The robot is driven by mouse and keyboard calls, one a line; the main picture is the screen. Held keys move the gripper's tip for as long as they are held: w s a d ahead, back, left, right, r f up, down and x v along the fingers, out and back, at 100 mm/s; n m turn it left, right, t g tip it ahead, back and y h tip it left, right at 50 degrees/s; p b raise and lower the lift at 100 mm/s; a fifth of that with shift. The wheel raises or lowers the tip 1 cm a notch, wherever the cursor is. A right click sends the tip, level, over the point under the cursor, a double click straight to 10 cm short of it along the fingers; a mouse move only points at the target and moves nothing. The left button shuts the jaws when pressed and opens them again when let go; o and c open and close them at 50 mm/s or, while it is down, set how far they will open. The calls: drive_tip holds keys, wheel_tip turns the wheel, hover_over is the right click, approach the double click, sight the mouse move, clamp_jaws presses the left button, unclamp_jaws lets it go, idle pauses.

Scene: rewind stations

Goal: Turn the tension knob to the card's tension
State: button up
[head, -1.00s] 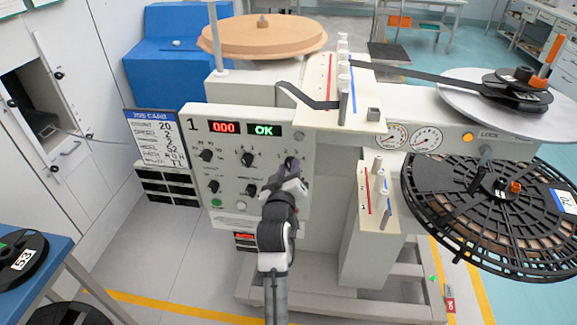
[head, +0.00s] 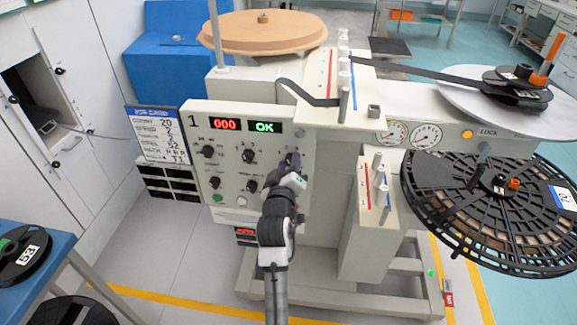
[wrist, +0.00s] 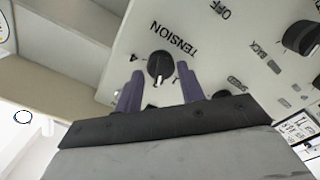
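The tension knob (wrist: 160,65) is a dark round knob on the cream panel, with the word TENSION printed beside it in the wrist view. My gripper (wrist: 161,72) is open, with one purple finger on each side of the knob; I cannot tell whether either finger touches it.
The panel display (head: 225,125) reads 000 and the one beside it (head: 264,127) reads OK. Other dark knobs (head: 249,156) sit left of my gripper. A guide-post block (head: 378,195) stands to the right, near a large black reel (head: 440,205).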

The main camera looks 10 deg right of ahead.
drive_tip(key=shift+o, duration=1.1)
drive_tip(key=shift+f, duration=0.1)
drive_tip(key=shift+s+f, duration=0.1)
drive_tip(key=shift+s, duration=0.05)
drive_tip(key=b+v, duration=0.2)
drive_tip(key=v, duration=1.1)
drive_tip(key=shift+s+b, duration=0.25)
drive_tip(key=shift+b, duration=0.05)
drive_tip(key=shift+a, duration=0.1)
